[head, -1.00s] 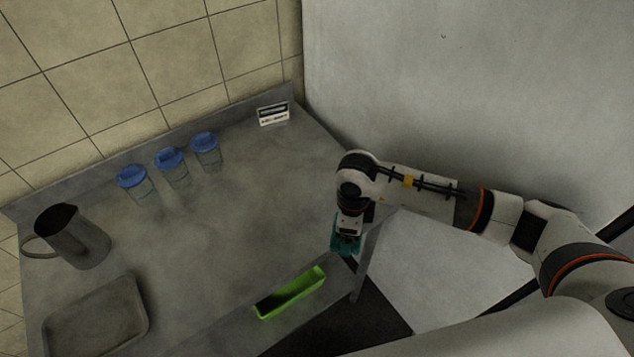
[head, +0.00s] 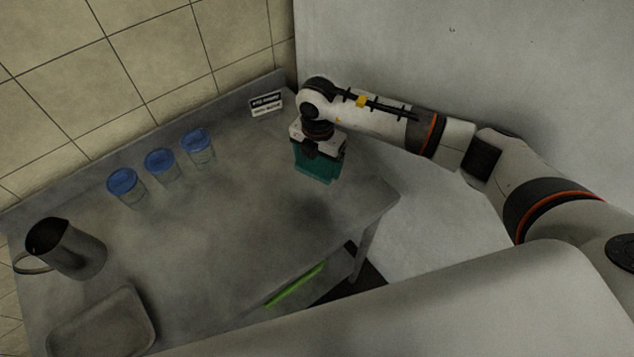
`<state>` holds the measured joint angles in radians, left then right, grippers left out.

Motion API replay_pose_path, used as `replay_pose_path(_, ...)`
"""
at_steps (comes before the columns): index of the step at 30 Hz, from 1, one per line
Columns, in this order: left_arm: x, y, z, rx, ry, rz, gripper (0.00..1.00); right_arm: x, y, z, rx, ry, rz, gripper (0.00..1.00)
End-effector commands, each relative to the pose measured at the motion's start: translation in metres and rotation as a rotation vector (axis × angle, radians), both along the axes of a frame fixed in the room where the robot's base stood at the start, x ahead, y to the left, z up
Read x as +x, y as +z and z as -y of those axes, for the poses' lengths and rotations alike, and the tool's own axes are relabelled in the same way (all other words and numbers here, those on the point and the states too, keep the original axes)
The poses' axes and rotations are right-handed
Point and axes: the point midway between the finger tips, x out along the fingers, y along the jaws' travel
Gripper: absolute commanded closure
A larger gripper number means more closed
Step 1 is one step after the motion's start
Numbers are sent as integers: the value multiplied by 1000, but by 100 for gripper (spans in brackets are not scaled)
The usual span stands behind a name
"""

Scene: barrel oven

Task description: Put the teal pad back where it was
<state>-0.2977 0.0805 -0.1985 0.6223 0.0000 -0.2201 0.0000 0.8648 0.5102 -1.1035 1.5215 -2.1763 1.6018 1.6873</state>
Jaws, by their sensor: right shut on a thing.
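The teal pad (head: 316,167) hangs below my right gripper (head: 317,149), which is shut on it. The pad is over the right back part of the grey metal table (head: 240,230), in front of and to the right of a small label card (head: 266,104). A dark shadow lies on the table below and in front of the pad, and the pad appears to be above the surface. The gripper's fingertips are partly hidden by the pad and the wrist. My left gripper is not in view.
Three blue-lidded jars (head: 162,166) stand in a row along the back. A metal jug (head: 66,248) and a grey tray (head: 103,322) are at the left. A green tray (head: 297,285) shows below the table's front edge. The table middle is clear.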

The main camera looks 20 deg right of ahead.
Motion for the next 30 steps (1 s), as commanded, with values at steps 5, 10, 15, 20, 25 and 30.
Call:
replay_pose_path(5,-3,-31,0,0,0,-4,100,-1,-41,0,-1,0,-3,32)
replay_pose_path(10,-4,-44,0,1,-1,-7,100,0,-60,0,-1,1,-1,32)
replay_pose_path(15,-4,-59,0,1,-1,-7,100,-1,-80,0,-1,2,-1,32)
replay_pose_path(20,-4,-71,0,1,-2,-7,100,-1,-96,0,-1,3,-1,32)
replay_pose_path(25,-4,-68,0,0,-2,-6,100,-1,-93,0,-1,3,-1,32)
replay_pose_path(30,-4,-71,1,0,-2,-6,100,-1,-97,0,-1,3,-1,32)
